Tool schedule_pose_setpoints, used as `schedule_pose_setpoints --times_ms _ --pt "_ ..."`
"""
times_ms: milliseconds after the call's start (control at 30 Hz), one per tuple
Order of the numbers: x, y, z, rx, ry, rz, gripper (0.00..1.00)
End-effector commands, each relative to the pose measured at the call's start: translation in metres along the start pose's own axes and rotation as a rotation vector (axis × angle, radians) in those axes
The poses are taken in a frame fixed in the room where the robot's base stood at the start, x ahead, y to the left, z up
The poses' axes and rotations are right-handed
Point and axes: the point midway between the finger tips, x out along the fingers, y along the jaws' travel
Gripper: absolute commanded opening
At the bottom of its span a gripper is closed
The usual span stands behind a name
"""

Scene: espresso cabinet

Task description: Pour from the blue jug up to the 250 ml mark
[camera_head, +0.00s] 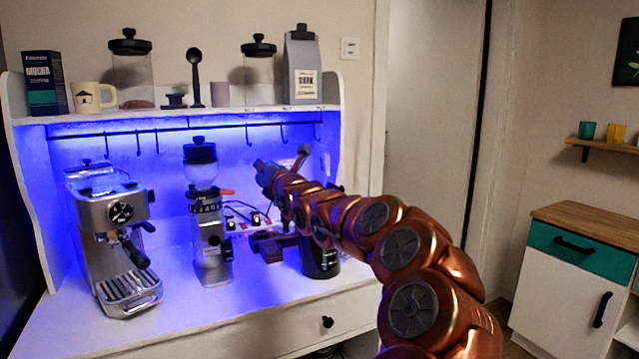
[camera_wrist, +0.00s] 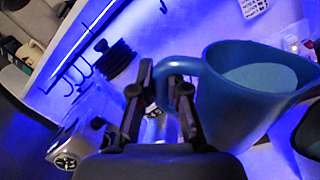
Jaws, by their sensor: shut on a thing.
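The blue jug (camera_wrist: 232,118) fills the right of the wrist view, its open top facing the camera. A pale, flat surface shows inside it, which looks like its contents. My gripper (camera_wrist: 166,82) is shut on the jug's handle (camera_wrist: 184,66), with a dark finger on each side. In the head view my gripper (camera_head: 264,172) is at the far end of my copper arm, raised in front of the cabinet's back wall. The jug is hard to make out there. I cannot see a 250 ml mark or tell which vessel bears it.
An espresso machine (camera_head: 108,236) and a grinder (camera_head: 208,235) stand left of my gripper. A dark container (camera_head: 320,262) stands on the counter, partly behind my arm. Hooks hang from a rail (camera_head: 180,128) under the jar shelf. The counter's front left is clear.

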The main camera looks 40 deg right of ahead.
Motion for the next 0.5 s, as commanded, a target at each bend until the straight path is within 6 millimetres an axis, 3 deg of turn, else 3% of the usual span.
schedule_pose_setpoints --times_ms 500 --pt "0.0 0.0 0.015 0.08 -0.017 -0.001 0.0"
